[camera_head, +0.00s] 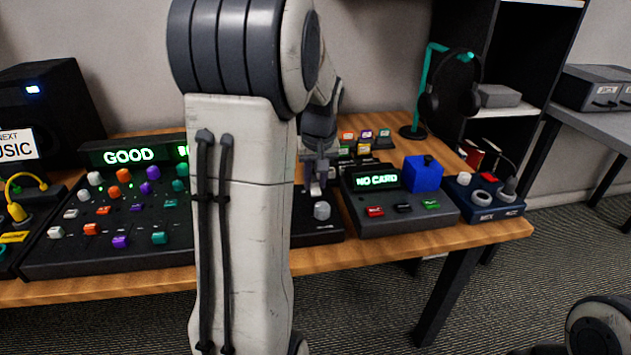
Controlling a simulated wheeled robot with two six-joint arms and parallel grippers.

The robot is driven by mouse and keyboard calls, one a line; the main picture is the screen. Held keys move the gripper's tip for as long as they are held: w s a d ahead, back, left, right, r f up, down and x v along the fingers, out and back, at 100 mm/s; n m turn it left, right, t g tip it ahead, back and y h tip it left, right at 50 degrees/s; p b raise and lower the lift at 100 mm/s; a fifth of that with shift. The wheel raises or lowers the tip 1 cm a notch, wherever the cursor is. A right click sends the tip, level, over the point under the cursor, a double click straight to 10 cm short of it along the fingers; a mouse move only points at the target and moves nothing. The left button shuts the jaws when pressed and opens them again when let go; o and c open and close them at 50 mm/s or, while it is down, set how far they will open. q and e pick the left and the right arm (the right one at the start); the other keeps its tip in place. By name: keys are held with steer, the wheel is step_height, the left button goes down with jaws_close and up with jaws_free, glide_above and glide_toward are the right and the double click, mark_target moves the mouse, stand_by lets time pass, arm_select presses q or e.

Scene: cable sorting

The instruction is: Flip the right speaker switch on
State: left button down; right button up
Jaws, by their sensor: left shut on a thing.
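My left arm crosses the middle of the picture, and my left gripper (316,188) points down over the black box (318,230) with a round grey knob (321,210). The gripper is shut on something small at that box. My gripper and arm hide most of it, so I cannot tell its shape or position. No switch marked as the right speaker's can be made out. A black speaker (45,105) with a small blue light stands at the left. My right gripper is out of view; only part of my right arm shows at the lower right.
A panel (110,255) with coloured knobs and a "GOOD" display lies left of my arm. Right of the gripper are a "NO CARD" box (400,215) with a blue block (423,174), a dark blue knob box (485,200) and headphones (452,100) on a teal stand.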

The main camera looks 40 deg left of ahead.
mark_target(318, 199)
arm_select(q)
steer(key=c, duration=0.6)
jaws_free()
steer(key=shift+c, duration=0.2)
steer(key=p+v, duration=0.3)
steer(key=v, duration=0.7)
steer(key=shift+r, duration=0.25)
steer(key=shift+d, duration=0.1)
